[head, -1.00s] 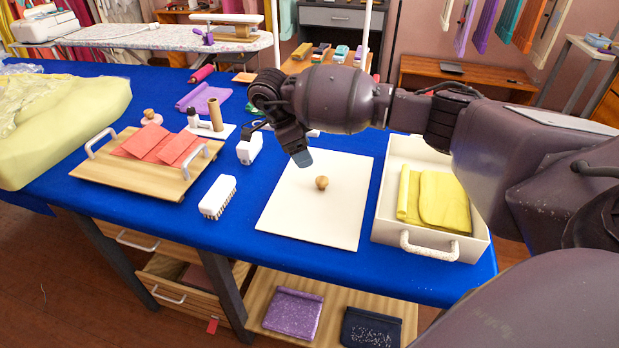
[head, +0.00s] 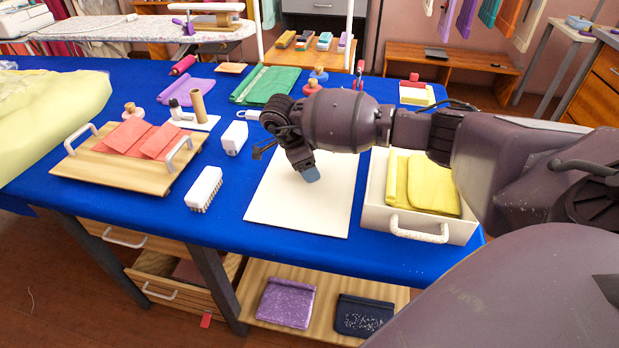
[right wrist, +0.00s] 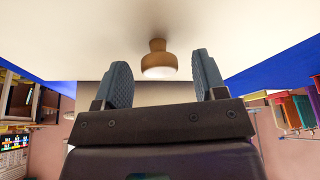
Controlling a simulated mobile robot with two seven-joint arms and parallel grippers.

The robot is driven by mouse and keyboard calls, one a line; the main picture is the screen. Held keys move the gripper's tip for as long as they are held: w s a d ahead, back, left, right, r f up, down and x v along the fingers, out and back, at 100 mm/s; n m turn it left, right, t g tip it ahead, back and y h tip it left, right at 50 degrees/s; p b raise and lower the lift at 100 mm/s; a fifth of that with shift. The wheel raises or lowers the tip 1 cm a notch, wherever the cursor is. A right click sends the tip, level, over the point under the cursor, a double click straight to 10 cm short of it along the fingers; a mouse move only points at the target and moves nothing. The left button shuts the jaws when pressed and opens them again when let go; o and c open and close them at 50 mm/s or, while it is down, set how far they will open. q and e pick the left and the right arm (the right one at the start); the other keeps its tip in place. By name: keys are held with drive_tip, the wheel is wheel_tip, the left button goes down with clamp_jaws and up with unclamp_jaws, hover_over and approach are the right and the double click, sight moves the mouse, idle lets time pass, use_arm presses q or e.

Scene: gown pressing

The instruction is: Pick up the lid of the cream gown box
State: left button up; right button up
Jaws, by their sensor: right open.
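The lid (head: 300,215) is a flat cream panel lying on the blue table, left of the open cream gown box (head: 395,220). My right gripper (head: 310,173) is low over the middle of the lid and hides its wooden knob in the head view. In the right wrist view, the knob (right wrist: 159,62) stands on the lid (right wrist: 80,35) between the two open fingertips (right wrist: 161,80), with a gap on each side. The box holds folded yellow cloth (head: 425,183). My left gripper is not in view.
A white brush (head: 204,187) and a small white block-like item (head: 234,138) lie left of the lid. A wooden tray (head: 120,175) with red cloth is further left. Folded green cloth (head: 265,84) lies behind. My right arm passes above the box.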

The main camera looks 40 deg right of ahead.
drive_tip(key=shift+d+f, duration=0.1)
drive_tip(key=shift+f, duration=0.4)
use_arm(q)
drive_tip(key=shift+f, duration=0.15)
use_arm(e)
drive_tip(key=shift+c, duration=0.3)
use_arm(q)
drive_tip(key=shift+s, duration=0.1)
use_arm(e)
drive_tip(key=c, duration=1)
drive_tip(key=shift+o, duration=0.2)
drive_tip(key=shift+r, duration=0.15)
use_arm(q)
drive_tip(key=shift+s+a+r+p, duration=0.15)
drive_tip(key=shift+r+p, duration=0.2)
drive_tip(key=shift+p, duration=0.25)
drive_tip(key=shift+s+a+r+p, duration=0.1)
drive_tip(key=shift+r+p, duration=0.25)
drive_tip(key=shift+p, duration=0.25)
use_arm(e)
wheel_tip(320, 180, up, 20)
